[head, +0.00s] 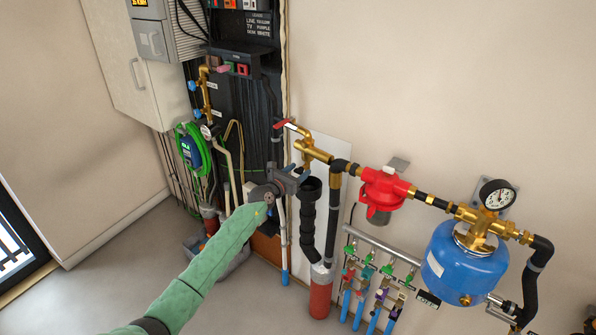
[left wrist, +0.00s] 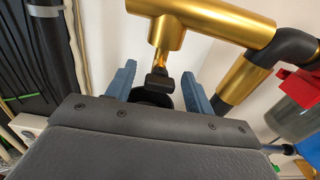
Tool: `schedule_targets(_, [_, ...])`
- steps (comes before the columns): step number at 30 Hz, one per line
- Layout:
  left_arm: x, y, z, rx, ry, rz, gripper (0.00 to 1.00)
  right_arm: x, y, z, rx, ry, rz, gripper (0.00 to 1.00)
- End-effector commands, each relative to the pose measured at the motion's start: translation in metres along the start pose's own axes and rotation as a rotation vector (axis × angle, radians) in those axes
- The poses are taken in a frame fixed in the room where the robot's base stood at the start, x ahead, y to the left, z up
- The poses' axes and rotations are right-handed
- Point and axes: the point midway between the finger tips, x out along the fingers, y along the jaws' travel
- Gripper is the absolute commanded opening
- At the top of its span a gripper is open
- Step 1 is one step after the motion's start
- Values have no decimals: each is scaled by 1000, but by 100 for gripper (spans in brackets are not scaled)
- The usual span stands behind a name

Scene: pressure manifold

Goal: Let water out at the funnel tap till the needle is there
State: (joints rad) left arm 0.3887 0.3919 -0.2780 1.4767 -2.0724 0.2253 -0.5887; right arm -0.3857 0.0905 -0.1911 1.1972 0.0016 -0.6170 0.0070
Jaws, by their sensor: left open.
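The pressure gauge (head: 497,195), white-faced with a black rim, sits on brass fittings at the right; its needle is too small to read surely. The funnel tap shows in the left wrist view as a dark handle (left wrist: 158,80) on a brass stem under the brass pipe (left wrist: 215,18). The black funnel (head: 311,186) stands below the brass pipe and heads a black drain pipe. My left gripper (head: 288,181) is open beside the funnel. Its blue fingers (left wrist: 158,88) stand on either side of the dark handle, with no visible grip. In the head view the gripper hides the tap.
A red lever (head: 285,124) sits at the brass pipe's left end. A red valve (head: 383,190) and a blue tank (head: 465,262) stand to the right. Several small coloured valves (head: 367,270) hang below. Black cables and a green hose (head: 195,150) are at the left.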

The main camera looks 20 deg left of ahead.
Motion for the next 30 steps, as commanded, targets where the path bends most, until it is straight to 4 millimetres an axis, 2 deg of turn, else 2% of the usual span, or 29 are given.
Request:
schedule_targets(11, [3, 0, 0, 0, 0, 0, 51, 1, 2, 2, -1, 0, 2, 34])
schedule_targets(15, [3, 0, 0, 0, 0, 0, 23, 1, 2, 2, -1, 0, 2, 34])
schedule_targets(18, [3, 0, 0, 0, 0, 0, 8, 1, 2, 2, -1, 0, 2, 34])
schedule_targets(24, [3, 0, 2, -37, 1, 0, 8, -2, 1, 0, -2, 7, 1, 34])
schedule_targets(30, [3, 0, 4, -183, 1, 1, 8, 15, 7, 26, -9, 9, 8, 34])
